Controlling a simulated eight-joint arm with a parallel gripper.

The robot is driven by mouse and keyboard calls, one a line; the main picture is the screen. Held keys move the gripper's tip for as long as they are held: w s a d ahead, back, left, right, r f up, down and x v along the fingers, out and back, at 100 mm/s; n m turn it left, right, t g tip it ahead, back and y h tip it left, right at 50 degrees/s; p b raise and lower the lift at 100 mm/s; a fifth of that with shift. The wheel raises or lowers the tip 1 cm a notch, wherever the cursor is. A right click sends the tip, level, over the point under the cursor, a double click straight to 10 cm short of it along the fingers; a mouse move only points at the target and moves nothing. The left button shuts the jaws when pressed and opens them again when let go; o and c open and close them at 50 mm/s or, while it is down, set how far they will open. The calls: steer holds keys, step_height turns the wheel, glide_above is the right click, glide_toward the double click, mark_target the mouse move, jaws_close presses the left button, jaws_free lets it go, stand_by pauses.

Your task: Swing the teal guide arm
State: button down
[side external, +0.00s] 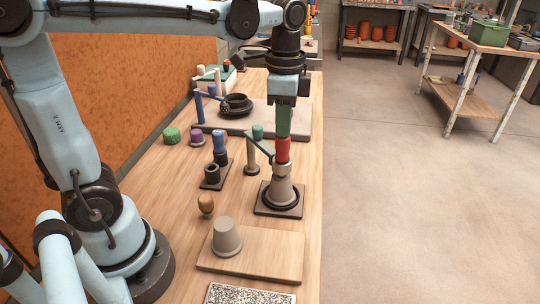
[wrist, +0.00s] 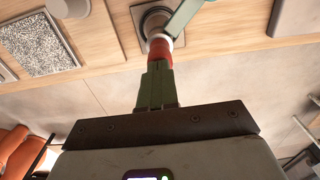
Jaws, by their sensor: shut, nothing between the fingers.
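The teal guide arm (side external: 259,144) is a flat bar at a grey post (side external: 251,157) with a teal knob (side external: 258,131) near it. It slants down toward a grey cone-shaped stand (side external: 283,190) on a dark square base. In the wrist view the guide arm (wrist: 186,14) crosses the top, its near end by a pale ring. My gripper (side external: 283,136) has green fingers, shut and pointing down above the stand; it also shows in the wrist view (wrist: 156,66). A red section (side external: 283,150) lies directly below the fingers. I cannot tell whether they touch it.
A wooden board (side external: 270,258) with an upturned grey cup (side external: 227,237) is nearer the camera, beside a speckled slab (side external: 250,295). Blue-capped posts (side external: 219,145), a brown egg-shaped knob (side external: 206,204) and a green lump (side external: 172,135) stand left. A dark dish (side external: 236,103) is behind.

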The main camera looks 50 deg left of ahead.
steer(key=s+a+m+t+h, duration=0.55)
steer(key=s+a+m, duration=0.3)
steer(key=s, duration=0.35)
glide_toward(269, 163)
step_height(269, 163, down, 3)
steer(key=s+d, duration=0.2)
steer(key=shift+w+f+n+y, duration=0.1)
steer(key=shift+w+n+y, duration=0.1)
steer(key=shift+w, duration=0.75)
steer(key=shift+w+f+n+y, duration=0.1)
steer(key=shift+w+f+y, duration=0.05)
steer(key=shift+w, duration=0.8)
